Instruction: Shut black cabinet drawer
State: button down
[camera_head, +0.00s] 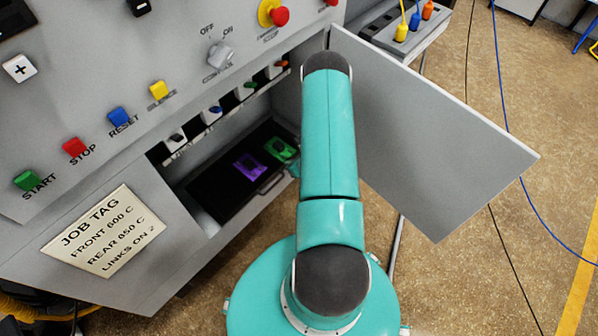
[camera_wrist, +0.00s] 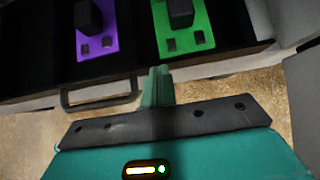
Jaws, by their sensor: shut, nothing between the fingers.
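The black drawer (camera_head: 213,187) is pulled out of the lower opening of the grey cabinet. A purple plate and a green plate, each with a black block on it, lie in the drawer. In the wrist view, the drawer's front (camera_wrist: 35,82) runs across the upper part, with a dark bar handle (camera_wrist: 98,102) left of centre. My gripper (camera_wrist: 158,75) is shut and empty. Its fingertips are at the drawer front, right of the handle and below the green plate; I cannot tell whether they touch. In the head view my arm hides most of the gripper.
A grey door (camera_head: 440,140) stands open to the right, beside my arm. The sloped panel above carries START, STOP and RESET buttons and an ON/OFF knob (camera_head: 220,54). Several coloured plugs sit above the drawer. Cables cross the floor at right.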

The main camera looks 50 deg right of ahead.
aim_at(278, 160)
jog(key=w, duration=0.6)
jog(key=shift+w+a+r, duration=0.1)
jog(key=shift+w, duration=0.15)
jog(key=shift+w, duration=0.1)
